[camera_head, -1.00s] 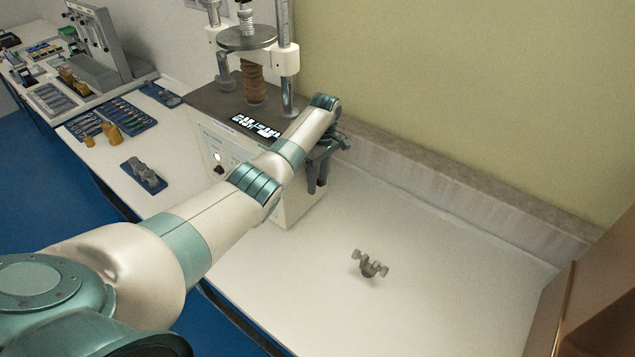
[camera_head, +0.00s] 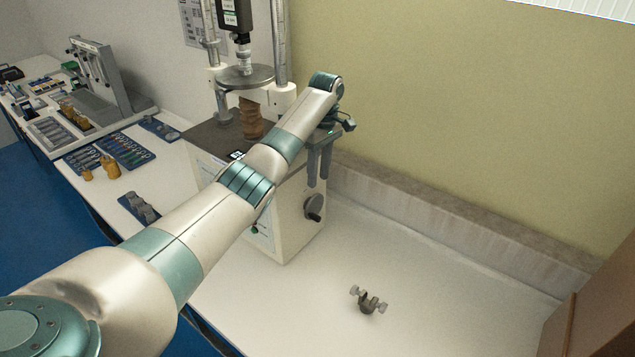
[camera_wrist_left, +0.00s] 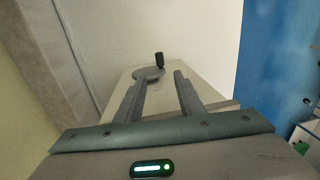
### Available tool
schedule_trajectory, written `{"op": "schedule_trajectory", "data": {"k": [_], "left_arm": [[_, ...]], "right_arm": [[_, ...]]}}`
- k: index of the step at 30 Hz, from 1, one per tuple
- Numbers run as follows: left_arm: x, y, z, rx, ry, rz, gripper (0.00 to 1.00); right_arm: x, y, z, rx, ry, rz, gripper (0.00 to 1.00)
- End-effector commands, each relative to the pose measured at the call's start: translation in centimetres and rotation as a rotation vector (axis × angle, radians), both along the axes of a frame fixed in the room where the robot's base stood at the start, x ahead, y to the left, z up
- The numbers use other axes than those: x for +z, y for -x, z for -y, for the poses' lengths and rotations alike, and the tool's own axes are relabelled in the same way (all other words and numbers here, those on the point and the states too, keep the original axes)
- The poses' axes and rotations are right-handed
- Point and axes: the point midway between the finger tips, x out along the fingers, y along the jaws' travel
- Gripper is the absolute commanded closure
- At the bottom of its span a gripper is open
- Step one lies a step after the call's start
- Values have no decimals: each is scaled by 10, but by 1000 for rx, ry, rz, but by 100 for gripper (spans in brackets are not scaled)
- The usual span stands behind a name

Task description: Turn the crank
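The crank (camera_head: 314,208) is a dark grey disc with a handle on the right side face of the tester (camera_head: 290,228). In the left wrist view the crank disc (camera_wrist_left: 148,73) lies ahead, with its black handle (camera_wrist_left: 159,59) sticking up between the lines of my fingers. My left gripper (camera_head: 318,183) hangs pointing down just above the crank in the head view, apart from it as far as I can tell. In the left wrist view its two fingers (camera_wrist_left: 157,80) are spread with nothing between them. My right gripper is not in view.
A small grey clamp-like part (camera_head: 367,302) lies on the white tabletop (camera_head: 440,290). A brown panel (camera_head: 590,310) stands at the right edge. The wall ledge (camera_head: 430,220) runs behind. Blue trays (camera_head: 125,147) and small fixtures sit at the left.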

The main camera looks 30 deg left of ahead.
Motion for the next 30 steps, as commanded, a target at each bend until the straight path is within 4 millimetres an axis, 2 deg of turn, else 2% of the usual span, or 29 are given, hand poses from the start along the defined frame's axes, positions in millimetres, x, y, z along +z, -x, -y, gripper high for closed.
{"op": "schedule_trajectory", "data": {"k": [7,30], "left_arm": [[14,-1,0,1,-1,-2,65],[15,-1,0,1,0,-2,65]], "right_arm": [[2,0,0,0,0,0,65],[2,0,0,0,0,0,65]]}}
